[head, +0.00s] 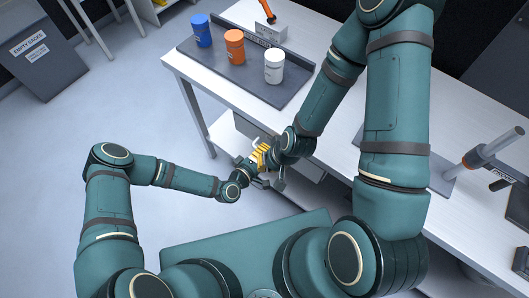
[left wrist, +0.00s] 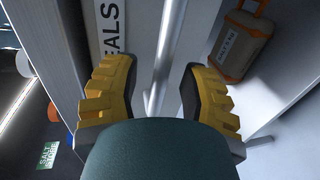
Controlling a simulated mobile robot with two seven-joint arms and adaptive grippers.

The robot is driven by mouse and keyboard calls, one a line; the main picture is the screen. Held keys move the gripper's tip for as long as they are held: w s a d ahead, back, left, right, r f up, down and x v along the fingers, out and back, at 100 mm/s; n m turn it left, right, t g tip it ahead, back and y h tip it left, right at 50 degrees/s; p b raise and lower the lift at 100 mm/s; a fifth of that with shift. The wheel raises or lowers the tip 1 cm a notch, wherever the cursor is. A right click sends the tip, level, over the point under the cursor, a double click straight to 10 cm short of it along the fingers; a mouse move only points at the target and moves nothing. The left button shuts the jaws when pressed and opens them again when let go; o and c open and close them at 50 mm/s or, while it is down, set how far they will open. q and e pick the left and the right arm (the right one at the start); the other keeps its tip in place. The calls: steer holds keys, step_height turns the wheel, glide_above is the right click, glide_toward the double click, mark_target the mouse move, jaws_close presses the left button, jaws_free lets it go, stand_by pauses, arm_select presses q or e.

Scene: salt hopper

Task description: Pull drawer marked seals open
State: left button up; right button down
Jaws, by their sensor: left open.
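In the left wrist view, a pale drawer front carries a white label (left wrist: 110,28) whose visible letters read "EALS"; its start is cut off. A light metal bar handle (left wrist: 163,60) runs down the middle of that view. My left gripper (left wrist: 158,85) is open, with its yellow-padded fingers on either side of the bar and gaps between them and it. In the head view my left gripper (head: 262,155) is at the bench's near side, by the drawers, which my arms largely hide. My right gripper (head: 269,183) is just below it, partly hidden; its finger state is unclear.
On the bench, a dark tray (head: 213,58) bears a blue jar (head: 201,30), an orange jar (head: 234,46) and a white jar (head: 274,66). A brown case (left wrist: 241,45) shows in the left wrist view. A grey bin (head: 40,52) stands far left. The left floor is clear.

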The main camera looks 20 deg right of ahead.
arm_select(q)
steer(key=shift+w+d, duration=0.1)
steer(key=shift+d, duration=0.05)
jaws_close()
